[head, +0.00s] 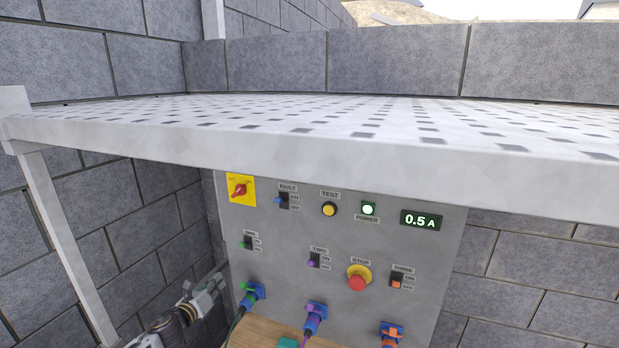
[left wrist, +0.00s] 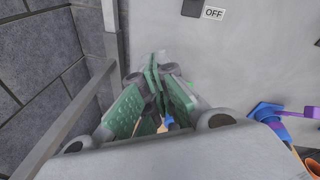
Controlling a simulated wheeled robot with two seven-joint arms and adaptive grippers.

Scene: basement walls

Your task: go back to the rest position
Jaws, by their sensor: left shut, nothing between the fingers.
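My left gripper (head: 218,281) is at the lower left of the head view, beside the left edge of the grey control panel (head: 290,240). In the left wrist view its green-padded fingers (left wrist: 153,68) are together with nothing between them. The fingers point at the panel, left of and close to a blue plug with a green collar (head: 252,296). I cannot tell whether they touch the panel. In the wrist view the fingers hide most of that plug. My right gripper is in neither view.
A perforated metal shelf (head: 180,136) overhangs the panel, with a post (head: 62,235) at left. The panel bears switches, a red stop button (head: 357,279), a purple-collared plug (head: 315,318) and an orange-collared plug (head: 391,334). A wooden surface (head: 262,332) lies below. Block walls stand around.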

